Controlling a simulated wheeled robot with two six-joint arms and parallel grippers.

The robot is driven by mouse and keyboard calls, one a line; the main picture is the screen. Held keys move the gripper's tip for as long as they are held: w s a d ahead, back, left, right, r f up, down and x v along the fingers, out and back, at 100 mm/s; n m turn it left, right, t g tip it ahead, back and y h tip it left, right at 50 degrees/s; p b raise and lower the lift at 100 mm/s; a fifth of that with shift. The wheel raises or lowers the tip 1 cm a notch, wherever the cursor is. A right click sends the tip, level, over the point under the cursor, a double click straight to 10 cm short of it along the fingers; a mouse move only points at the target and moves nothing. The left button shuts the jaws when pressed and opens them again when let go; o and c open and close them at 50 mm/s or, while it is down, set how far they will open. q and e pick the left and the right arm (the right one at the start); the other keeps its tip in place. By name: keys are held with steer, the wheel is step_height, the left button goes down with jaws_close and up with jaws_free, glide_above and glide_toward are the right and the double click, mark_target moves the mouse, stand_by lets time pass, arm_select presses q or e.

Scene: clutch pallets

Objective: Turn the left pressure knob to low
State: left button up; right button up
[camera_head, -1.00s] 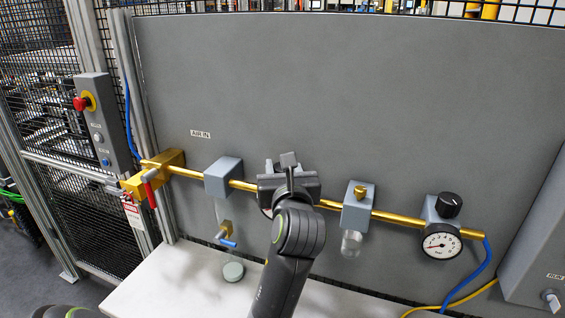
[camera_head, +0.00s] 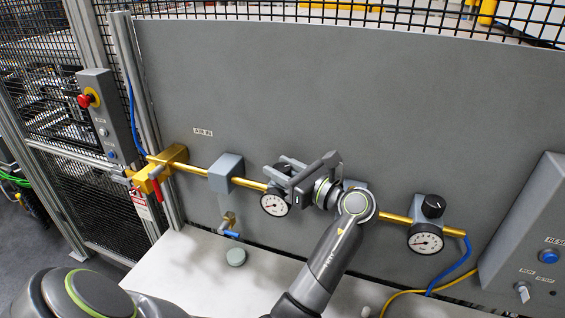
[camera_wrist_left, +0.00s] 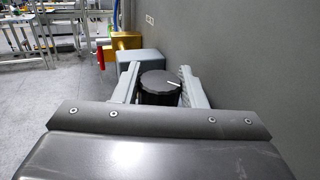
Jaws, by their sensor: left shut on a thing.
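The left pressure knob shows in the left wrist view as a black ridged knob (camera_wrist_left: 158,88) with a white pointer mark aimed right. My left gripper (camera_wrist_left: 158,92) is shut on it, one pale finger on each side. The gauge is white with a red needle. My right gripper is not in view.
A yellow pipe (camera_head: 250,184) runs along the grey panel (camera_head: 350,90). It carries a grey block (camera_head: 226,173) left of the gripper and a right gauge (camera_head: 426,238) with a black knob (camera_head: 433,206). A yellow valve block (camera_head: 165,165) stands at the left end.

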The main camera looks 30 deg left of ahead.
mark_target(282, 167)
arm_select(q)
steer(key=shift+g, duration=0.3)
steer(key=o, duration=1)
steer(key=shift+a, duration=0.15)
steer(key=shift+c, duration=0.2)
steer(key=shift+r, duration=0.5)
step_height(282, 167, up, 8)
steer(key=b, duration=0.2)
steer(key=shift+b, duration=0.4)
steer(key=shift+r, duration=0.5)
